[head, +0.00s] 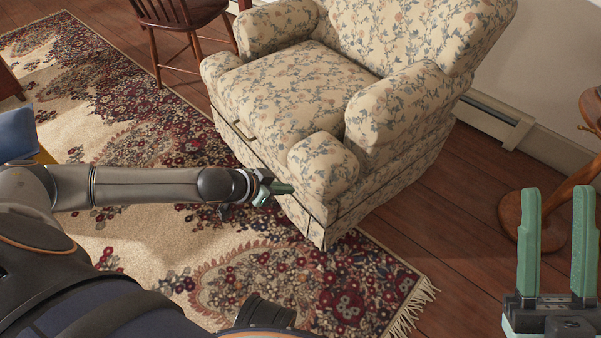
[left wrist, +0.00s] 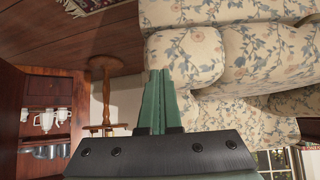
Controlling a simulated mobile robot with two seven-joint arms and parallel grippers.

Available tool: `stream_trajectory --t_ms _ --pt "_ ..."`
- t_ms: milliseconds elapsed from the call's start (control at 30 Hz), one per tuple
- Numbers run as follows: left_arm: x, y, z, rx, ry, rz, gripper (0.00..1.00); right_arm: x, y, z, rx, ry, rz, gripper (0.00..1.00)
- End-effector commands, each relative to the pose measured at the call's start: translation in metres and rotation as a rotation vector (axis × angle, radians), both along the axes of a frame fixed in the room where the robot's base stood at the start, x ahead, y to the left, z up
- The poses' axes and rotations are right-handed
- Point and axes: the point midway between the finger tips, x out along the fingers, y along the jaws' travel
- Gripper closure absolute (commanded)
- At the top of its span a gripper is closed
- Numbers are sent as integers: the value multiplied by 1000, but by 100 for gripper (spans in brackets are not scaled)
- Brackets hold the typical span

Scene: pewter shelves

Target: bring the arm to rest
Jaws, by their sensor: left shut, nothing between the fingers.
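My left arm reaches in from the left in the head view. Its gripper (head: 284,188) is shut and empty, in front of the floral armchair (head: 290,90); I cannot tell whether it touches the chair. In the left wrist view the two green fingers of my left gripper (left wrist: 157,82) lie side by side, with nothing between them. The armchair (left wrist: 205,55) fills the upper right of that tilted view. My right gripper (head: 556,205) points upward at the lower right of the head view. Its two green fingers stand apart with nothing between them.
A patterned rug (head: 110,110) covers the floor on the left. A wooden chair (head: 185,20) stands at the back. A round-based wooden stand (head: 545,218) is at the right. Bare planks (head: 440,220) lie right of the armchair. A cabinet holds cups (left wrist: 45,120).

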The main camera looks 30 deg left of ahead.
Motion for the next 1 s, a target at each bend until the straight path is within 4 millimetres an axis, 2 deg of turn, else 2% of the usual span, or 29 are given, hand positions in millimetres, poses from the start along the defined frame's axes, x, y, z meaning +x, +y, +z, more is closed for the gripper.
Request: stream_trajectory --t_ms 200,533,633,767,867,1000 --pt "-16 8 -6 0 -1 1 100 0 1 -1 -11 1 5 60" --pt "-19 9 -6 -3 -2 1 100 0 1 0 -7 0 3 60" --pt "-22 2 -6 -45 20 21 100 1 1 0 -3 0 1 60" --pt "-36 -30 -6 -245 133 120 100 0 1 0 -4 0 2 60" --pt "-53 -69 -1 -494 295 252 100 0 1 0 -4 0 2 60" --pt "-79 -124 17 -854 582 456 100 0 1 0 -4 0 2 60"
